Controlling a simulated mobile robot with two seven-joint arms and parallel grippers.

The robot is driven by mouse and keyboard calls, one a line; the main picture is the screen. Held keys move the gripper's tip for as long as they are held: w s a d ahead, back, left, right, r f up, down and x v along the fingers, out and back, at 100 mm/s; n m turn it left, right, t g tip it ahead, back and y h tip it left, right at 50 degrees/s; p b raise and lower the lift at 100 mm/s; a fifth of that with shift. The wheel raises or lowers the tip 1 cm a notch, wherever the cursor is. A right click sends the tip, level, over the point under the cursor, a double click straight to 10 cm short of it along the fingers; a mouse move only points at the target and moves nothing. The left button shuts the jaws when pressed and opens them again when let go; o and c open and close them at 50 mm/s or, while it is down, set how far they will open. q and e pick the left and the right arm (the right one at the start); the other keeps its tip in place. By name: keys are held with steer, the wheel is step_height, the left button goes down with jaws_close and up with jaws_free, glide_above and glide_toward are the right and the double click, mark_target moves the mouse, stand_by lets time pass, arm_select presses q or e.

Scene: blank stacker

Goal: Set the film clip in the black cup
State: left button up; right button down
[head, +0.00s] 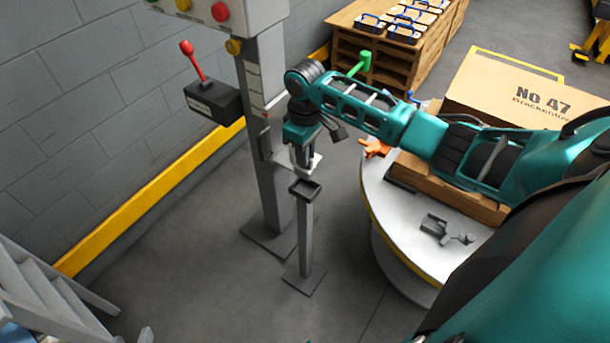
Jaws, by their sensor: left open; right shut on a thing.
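The black cup (305,189) is a small square dark holder on top of a thin grey post with a flat foot. My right arm reaches in from the right, and my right gripper (303,170) points down just above the cup. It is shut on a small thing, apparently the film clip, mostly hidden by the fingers. I cannot tell whether the held thing touches the cup.
A grey column (268,130) with a red-lever box (213,98) stands behind the cup. A round white table (385,225) at right holds a grey clamp-like piece (447,231), an orange item (375,148) and a wooden tray. A carton (520,95) stands behind. Floor left of the post is clear.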

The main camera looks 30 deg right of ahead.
mark_target(305, 173)
step_height(305, 173, down, 3)
steer(key=shift+r, duration=0.15)
step_height(305, 173, down, 4)
steer(key=shift+b, duration=0.85)
arm_select(q)
steer(key=shift+w+d+f, duration=0.1)
steer(key=shift+w+d, duration=0.3)
arm_select(e)
steer(key=c, duration=1.1)
jaws_free()
arm_select(q)
steer(key=shift+s+f, duration=0.1)
